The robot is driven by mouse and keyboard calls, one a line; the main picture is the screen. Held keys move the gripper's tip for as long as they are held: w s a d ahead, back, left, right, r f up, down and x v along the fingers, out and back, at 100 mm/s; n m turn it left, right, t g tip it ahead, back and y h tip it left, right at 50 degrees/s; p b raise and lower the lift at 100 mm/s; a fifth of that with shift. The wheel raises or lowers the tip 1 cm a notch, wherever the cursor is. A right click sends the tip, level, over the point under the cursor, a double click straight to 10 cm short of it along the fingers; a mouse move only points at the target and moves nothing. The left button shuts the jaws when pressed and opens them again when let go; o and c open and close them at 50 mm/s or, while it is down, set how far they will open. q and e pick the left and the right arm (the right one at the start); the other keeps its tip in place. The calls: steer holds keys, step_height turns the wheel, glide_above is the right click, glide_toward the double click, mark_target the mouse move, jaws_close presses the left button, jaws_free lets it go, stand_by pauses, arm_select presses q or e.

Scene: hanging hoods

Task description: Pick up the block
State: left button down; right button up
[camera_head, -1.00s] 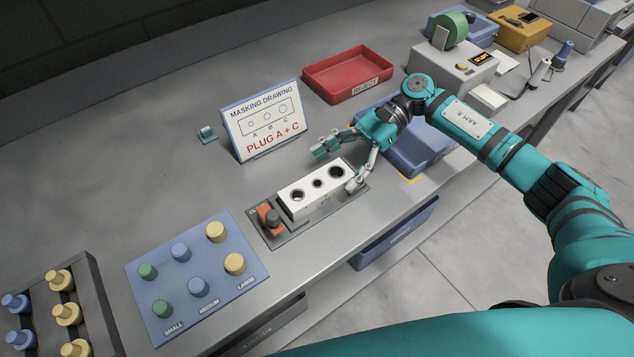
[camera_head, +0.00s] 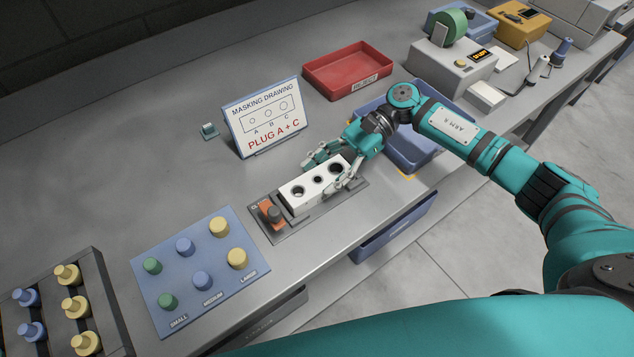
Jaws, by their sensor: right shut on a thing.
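The white block (camera_head: 299,196) has several dark round holes along its top. It sits in the grey fixture (camera_head: 290,226) with an orange-and-dark clamp (camera_head: 269,213) at its left end. My right gripper (camera_head: 328,171) is shut on the block's right end, one finger on the far side and one on the near side. The fingers hide part of that end. Whether the block is clear of the fixture cannot be told. My left gripper is not in view.
A masking drawing sign (camera_head: 262,117) stands behind the block. A red reject tray (camera_head: 348,70) is at the back and a blue bin (camera_head: 413,150) lies right of the gripper. A blue board (camera_head: 184,248) with colored plugs and a dark rack (camera_head: 97,283) are at the left.

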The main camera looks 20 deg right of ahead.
steer(key=shift+w+r, duration=0.1)
jaws_close()
steer(key=shift+r, duration=0.1)
